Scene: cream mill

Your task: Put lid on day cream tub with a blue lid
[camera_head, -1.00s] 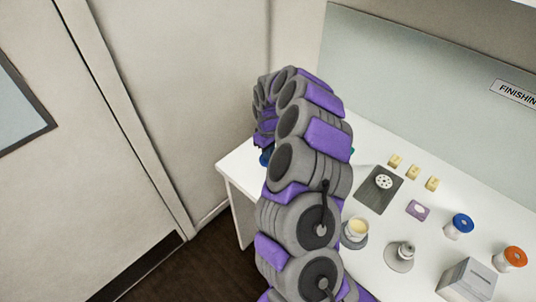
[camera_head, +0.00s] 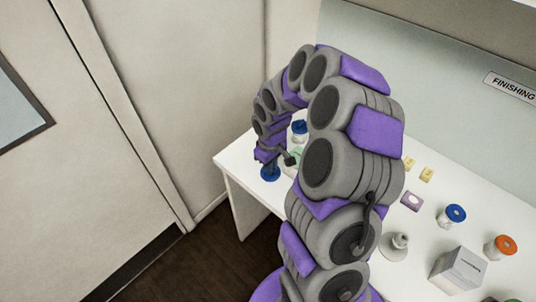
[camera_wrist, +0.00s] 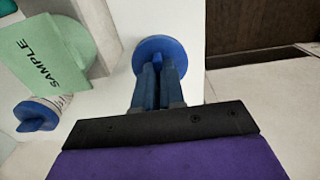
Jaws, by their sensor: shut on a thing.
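My gripper (camera_wrist: 157,80) is shut on a blue disc-shaped lid (camera_wrist: 165,50), gripped at its middle. In the head view the lid (camera_head: 270,174) shows below my gripper (camera_head: 268,160), near the left edge of the white table. I cannot tell whether it touches the table. A white tub (camera_head: 299,138) with a blue top stands farther back, partly behind my arm. In the wrist view a blue top (camera_wrist: 37,115) on a pale printed body shows at the left, apart from my gripper. Another white tub with a blue top (camera_head: 456,213) stands at the right.
A green SAMPLE piece (camera_wrist: 48,58) lies left of the lid. A tub with an orange top (camera_head: 505,245), a white box (camera_head: 458,269), a grey stand (camera_head: 396,246) and a purple piece (camera_head: 411,201) are on the right. My arm hides the table's middle. The table (camera_head: 235,162) ends at the left.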

